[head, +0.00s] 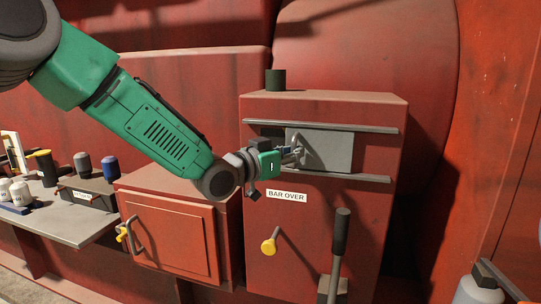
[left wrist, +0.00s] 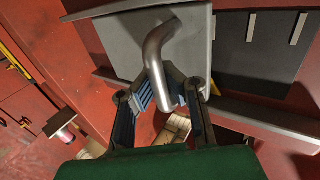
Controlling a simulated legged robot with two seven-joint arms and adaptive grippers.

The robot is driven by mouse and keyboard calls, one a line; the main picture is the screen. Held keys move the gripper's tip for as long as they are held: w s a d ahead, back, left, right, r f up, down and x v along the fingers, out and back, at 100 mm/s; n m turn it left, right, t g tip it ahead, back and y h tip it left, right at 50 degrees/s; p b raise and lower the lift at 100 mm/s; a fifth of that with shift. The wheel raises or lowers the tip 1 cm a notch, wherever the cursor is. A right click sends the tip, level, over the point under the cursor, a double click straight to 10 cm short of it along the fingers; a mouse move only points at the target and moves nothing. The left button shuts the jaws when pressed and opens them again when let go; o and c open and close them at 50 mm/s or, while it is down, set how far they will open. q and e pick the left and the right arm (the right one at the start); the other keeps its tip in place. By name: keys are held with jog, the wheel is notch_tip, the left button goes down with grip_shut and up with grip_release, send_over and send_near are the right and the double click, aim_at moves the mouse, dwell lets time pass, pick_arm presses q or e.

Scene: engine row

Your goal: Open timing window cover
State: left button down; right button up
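The timing window cover (head: 335,152) is a grey plate between two horizontal rails on the front of a red cabinet. In the left wrist view the cover (left wrist: 115,45) carries a bent grey metal handle (left wrist: 160,50). My left gripper (head: 297,153) is at this handle, near the cover's left part. In the left wrist view its fingers (left wrist: 165,95) lie on both sides of the handle and close in on it. A dark opening (left wrist: 258,45) with pale marks shows beside the cover. My right gripper does not show.
Below the cover are a BAR OVER label (head: 286,196), a yellow knob (head: 269,246) and a black-gripped lever (head: 340,232). A lower red box (head: 175,235) stands at left, beside a grey shelf (head: 70,225) with bottles.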

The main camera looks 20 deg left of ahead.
pick_arm(q)
send_near(342, 153)
jog(key=x, duration=0.5)
jog(key=shift+w+d+f+b, duration=0.1)
jog(key=shift+d+f+b, duration=0.1)
jog(key=shift+f+b, duration=0.1)
jog(key=c, duration=2.2)
grip_release()
jog(key=o, duration=0.6)
jog(key=shift+r, duration=0.1)
jog(key=shift+o, duration=0.2)
jog(key=shift+a+r, duration=0.1)
jog(key=shift+r, duration=0.15)
jog(key=shift+a, duration=0.2)
jog(key=v, duration=1.2)
jog(key=shift+d, duration=0.2)
